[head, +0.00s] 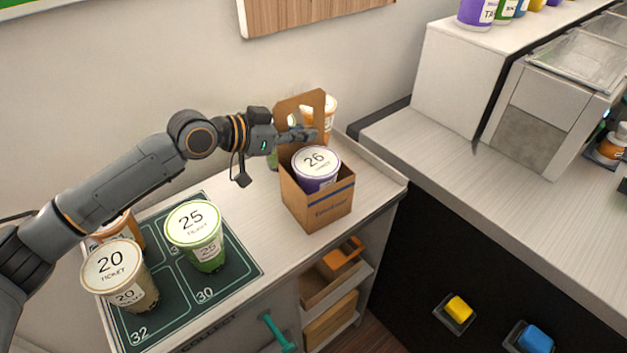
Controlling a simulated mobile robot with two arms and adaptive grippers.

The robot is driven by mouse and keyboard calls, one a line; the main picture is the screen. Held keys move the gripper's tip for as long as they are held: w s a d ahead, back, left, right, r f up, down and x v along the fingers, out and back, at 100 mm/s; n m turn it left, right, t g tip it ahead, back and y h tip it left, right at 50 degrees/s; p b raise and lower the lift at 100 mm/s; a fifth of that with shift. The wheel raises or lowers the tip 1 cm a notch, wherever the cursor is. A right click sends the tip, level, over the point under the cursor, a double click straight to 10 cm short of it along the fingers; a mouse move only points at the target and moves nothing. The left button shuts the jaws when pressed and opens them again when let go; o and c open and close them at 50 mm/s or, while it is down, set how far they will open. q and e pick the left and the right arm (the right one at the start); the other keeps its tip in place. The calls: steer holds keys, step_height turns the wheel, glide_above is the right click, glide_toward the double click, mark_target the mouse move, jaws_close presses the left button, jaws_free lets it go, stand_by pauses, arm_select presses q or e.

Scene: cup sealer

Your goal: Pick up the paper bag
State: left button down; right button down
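The brown paper bag (316,212), a carton-like carrier with a raised back panel and a handle opening, stands upright on the light counter. A purple cup with lid number 26 (316,168) sits in it. My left gripper (308,135) reaches in from the left at the bag's raised handle panel, just above the purple cup. Its fingers overlap the handle, and I cannot tell whether they close on it. My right gripper is out of view.
An orange cup (328,112) and a partly hidden green one stand behind the bag. Left, a dark green numbered mat (232,270) holds cup 25 (196,236), cup 20 (122,274) and a partly hidden orange cup. The counter's raised edge and a higher counter (470,150) lie right.

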arm_select(q)
steer(key=shift+r, duration=0.15)
steer(key=shift+r+b, duration=0.35)
steer(key=shift+r, duration=0.05)
steer(key=shift+r+b, duration=0.45)
steer(key=shift+r, duration=0.45)
steer(key=s+d+r+b, duration=0.2)
steer(key=s+r+b, duration=0.1)
steer(key=s+r, duration=0.7)
steer(key=s, duration=0.4)
steer(key=shift+d+r, duration=0.15)
steer(key=shift+w, duration=0.1)
